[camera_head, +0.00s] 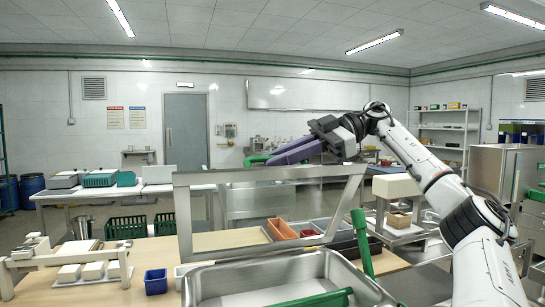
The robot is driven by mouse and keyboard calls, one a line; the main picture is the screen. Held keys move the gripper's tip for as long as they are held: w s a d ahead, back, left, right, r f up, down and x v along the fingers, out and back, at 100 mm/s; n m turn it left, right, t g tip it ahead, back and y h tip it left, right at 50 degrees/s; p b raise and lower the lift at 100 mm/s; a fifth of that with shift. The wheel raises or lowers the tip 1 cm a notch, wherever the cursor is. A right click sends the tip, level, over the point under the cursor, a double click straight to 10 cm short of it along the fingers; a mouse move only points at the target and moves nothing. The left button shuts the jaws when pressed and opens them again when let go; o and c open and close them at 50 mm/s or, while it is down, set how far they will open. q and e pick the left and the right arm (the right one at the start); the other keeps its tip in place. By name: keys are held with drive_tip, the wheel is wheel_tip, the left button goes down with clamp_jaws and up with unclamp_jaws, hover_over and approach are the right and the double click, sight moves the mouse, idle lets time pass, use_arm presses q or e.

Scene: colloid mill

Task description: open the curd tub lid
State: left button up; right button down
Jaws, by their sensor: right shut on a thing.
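The curd tub (215,285) is an open steel basin at the bottom middle. Its lid (182,215) looks like a steel frame with an open or clear middle. It stands raised and tilted above the tub's back edge. A green handle (256,159) shows at the lid's top edge. My right gripper (276,158), with purple fingers, reaches in from the right and is shut at this handle; the fingers partly hide the contact. My left gripper is not in view.
A green bar (362,245) rises at the tub's right, and another (315,300) lies across its front. A wooden table (110,290) carries a press with white blocks (92,271) and a blue bin (155,281). Orange trays (282,230) show through the lid.

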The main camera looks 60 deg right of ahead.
drive_tip(key=shift+f, duration=0.25)
drive_tip(key=c, duration=2.1)
unclamp_jaws()
drive_tip(key=shift+d, duration=0.1)
drive_tip(key=shift+s+d+r, duration=0.15)
drive_tip(key=shift+r, duration=0.1)
drive_tip(key=v, duration=0.9)
drive_tip(key=shift+f, duration=0.1)
drive_tip(key=shift+s+d+r, duration=0.15)
drive_tip(key=shift+s+r, duration=0.1)
drive_tip(key=shift+r, duration=0.05)
